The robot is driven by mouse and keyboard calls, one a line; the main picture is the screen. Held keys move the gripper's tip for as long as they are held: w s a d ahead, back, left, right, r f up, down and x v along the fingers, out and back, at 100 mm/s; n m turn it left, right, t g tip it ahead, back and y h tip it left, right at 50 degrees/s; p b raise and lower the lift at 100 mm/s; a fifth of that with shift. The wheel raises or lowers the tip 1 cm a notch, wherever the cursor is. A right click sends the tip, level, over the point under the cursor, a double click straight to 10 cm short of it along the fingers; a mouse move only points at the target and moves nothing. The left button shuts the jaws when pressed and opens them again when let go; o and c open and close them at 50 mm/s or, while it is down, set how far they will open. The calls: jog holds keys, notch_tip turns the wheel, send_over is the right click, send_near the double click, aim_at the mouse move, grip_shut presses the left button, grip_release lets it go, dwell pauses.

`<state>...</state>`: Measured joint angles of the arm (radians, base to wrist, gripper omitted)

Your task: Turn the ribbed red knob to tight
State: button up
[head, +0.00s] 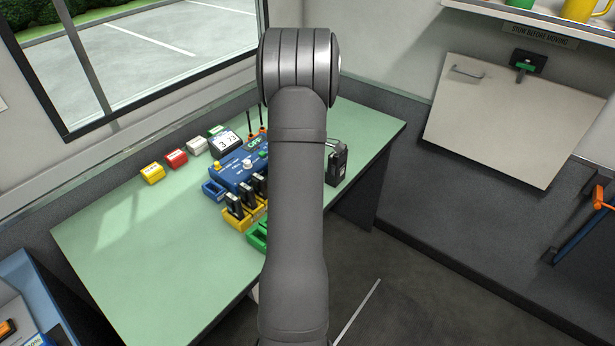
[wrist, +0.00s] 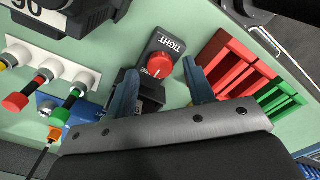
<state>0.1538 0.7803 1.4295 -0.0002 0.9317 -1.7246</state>
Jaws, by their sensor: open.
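The red knob (wrist: 160,67) sits on a small black panel (wrist: 150,45) in the wrist view, with the word TIGHT printed above it. A second word beside the knob is partly hidden, and I cannot make out the ribs or a pointer clearly. My gripper (wrist: 160,69) is open, one blue-grey finger on each side of the knob with a gap showing on the right. I cannot tell whether the left finger touches it or how far down the tips reach. In the head view my arm hides both the knob and the gripper's jaws.
Red slotted holders (wrist: 230,60) and green slotted holders (wrist: 275,100) stand to the right of the knob. White connector plates with red and green caps (wrist: 67,100) are at the left. In the head view a blue box (head: 238,165) and yellow tray (head: 238,220) crowd the green bench (head: 130,250), whose left part is clear.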

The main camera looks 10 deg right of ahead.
jog(key=shift+f, duration=0.55)
jog(key=c, duration=1)
